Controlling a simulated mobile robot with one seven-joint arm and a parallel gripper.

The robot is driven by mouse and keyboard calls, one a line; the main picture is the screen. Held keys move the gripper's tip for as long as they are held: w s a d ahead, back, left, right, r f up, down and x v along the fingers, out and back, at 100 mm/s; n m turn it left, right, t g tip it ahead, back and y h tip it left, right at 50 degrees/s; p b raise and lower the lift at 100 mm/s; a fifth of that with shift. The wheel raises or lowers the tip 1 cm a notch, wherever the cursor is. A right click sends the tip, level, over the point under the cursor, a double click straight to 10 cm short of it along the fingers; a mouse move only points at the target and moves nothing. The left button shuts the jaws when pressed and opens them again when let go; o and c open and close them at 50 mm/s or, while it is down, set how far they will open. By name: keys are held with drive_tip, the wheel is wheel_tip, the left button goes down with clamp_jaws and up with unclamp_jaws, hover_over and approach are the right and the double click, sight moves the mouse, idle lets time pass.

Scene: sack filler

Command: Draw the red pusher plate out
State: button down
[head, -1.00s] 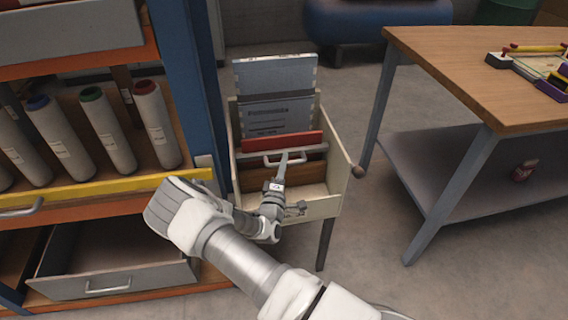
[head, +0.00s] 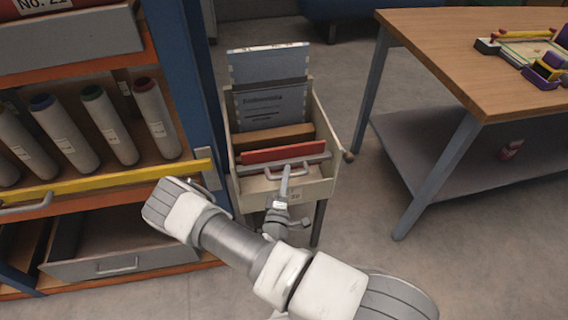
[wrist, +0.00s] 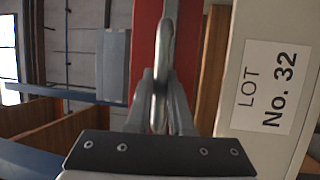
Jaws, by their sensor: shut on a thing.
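The red pusher plate (head: 284,152) stands crosswise inside the cream box of the sack filler (head: 329,183), close to its near wall. A grey bar with a metal handle (head: 262,174) runs along the plate's near side. My gripper (head: 285,180) reaches over the near wall and is shut on that handle. In the wrist view my gripper's fingers (wrist: 160,110) close around the metal handle (wrist: 163,60), with the red plate (wrist: 145,50) right behind it. A brown wooden divider (head: 275,137) stands beyond the plate, with open space between them.
Grey printed panels (head: 270,90) rise at the box's back. A shelf rack (head: 190,80) with several capped rolls stands left, with an open grey drawer (head: 110,252) below. A wooden workbench (head: 480,70) stands right.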

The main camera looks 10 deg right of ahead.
drive_tip(key=shift+s, duration=0.25)
drive_tip(key=c, duration=0.8)
unclamp_jaws()
drive_tip(key=shift+a, duration=0.15)
